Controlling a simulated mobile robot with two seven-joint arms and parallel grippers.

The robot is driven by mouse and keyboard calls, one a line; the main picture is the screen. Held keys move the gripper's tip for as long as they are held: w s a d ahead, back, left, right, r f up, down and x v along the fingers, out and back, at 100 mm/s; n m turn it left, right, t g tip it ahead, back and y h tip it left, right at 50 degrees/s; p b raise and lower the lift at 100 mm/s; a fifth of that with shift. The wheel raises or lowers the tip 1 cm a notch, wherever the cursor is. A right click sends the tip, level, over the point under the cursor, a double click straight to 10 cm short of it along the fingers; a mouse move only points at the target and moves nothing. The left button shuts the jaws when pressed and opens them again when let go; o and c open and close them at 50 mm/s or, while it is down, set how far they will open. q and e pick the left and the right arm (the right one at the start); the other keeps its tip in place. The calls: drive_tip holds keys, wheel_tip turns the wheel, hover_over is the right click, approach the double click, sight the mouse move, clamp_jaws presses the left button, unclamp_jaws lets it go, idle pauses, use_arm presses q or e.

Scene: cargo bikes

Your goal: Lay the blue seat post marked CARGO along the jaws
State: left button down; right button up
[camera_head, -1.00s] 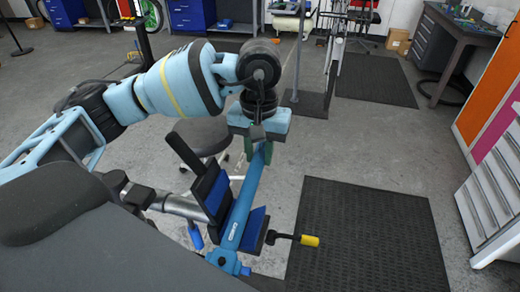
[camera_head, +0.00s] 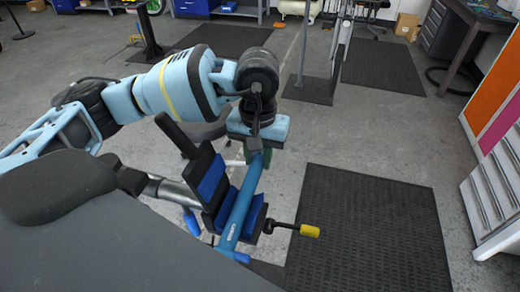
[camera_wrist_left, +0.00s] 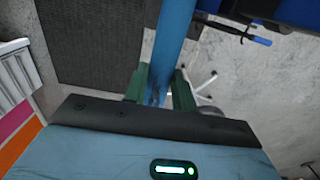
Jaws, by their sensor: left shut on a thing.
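The blue seat post (camera_head: 240,207) is held near its upper end by my left gripper (camera_head: 260,157). In the left wrist view the post (camera_wrist_left: 174,45) runs up the picture from between the two green fingers (camera_wrist_left: 160,88). The post slants down towards me between the two blue-lined jaws of the clamp: the left jaw (camera_head: 210,183) and the right jaw (camera_head: 256,213). I cannot tell whether it touches either pad. A pale marking shows near its lower end, too small to read now. My right gripper is out of view.
A clamp handle with a yellow grip (camera_head: 309,231) sticks out to the right of the jaws. A black floor mat (camera_head: 370,230) lies on the right, beside a grey drawer cabinet (camera_head: 492,205). A stool is partly hidden behind my left arm.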

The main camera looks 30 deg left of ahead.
use_arm(q)
drive_tip(key=shift+f, duration=0.35)
drive_tip(key=c, duration=1.1)
unclamp_jaws()
drive_tip(key=shift+o, duration=0.2)
drive_tip(key=shift+r, duration=0.1)
drive_tip(key=shift+r, duration=3.9)
